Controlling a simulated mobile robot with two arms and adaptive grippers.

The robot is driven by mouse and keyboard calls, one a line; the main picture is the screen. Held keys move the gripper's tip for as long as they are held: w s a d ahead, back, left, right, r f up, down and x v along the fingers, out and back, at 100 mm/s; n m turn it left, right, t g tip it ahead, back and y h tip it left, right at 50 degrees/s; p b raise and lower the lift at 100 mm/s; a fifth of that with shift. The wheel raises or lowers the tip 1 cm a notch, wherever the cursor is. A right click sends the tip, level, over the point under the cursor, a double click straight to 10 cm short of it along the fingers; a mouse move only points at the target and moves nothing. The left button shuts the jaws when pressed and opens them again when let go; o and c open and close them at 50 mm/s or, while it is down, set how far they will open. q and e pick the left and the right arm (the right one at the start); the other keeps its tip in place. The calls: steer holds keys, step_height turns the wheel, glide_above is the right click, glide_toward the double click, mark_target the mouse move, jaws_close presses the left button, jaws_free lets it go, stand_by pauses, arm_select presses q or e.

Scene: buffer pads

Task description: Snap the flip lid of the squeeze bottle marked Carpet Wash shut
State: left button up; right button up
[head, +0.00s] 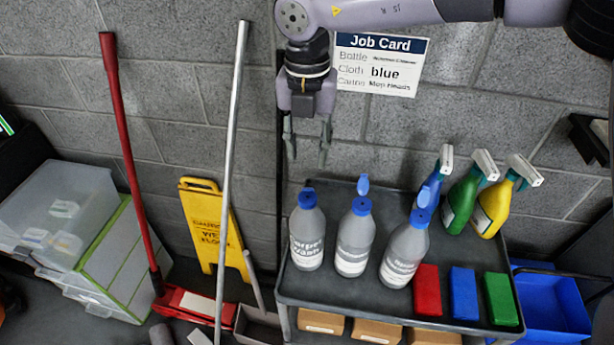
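The Carpet Wash squeeze bottle (307,243) stands upright at the left end of the grey cart top. It is pale grey with a blue cap (307,200); a small blue piece shows above the cap's rear edge, and I cannot tell clearly how far the lid is open. My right gripper (308,154) hangs above and behind the bottle, pointing down. Its fingers are apart with nothing between them, and it does not touch the bottle. My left gripper is out of view.
Two similar bottles, the middle one (354,240) with its lid raised, stand to the right. Spray bottles (461,203) and red, blue and green pads (463,294) fill the cart's right side. A mop pole (232,150) stands left. A job card (380,65) hangs behind.

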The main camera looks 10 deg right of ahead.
mark_target(307, 189)
step_height(307, 189, down, 9)
steer(key=p, duration=0.3)
steer(key=shift+r, duration=0.1)
steer(key=shift+f, duration=0.45)
steer(key=shift+c, duration=0.2)
jaws_close()
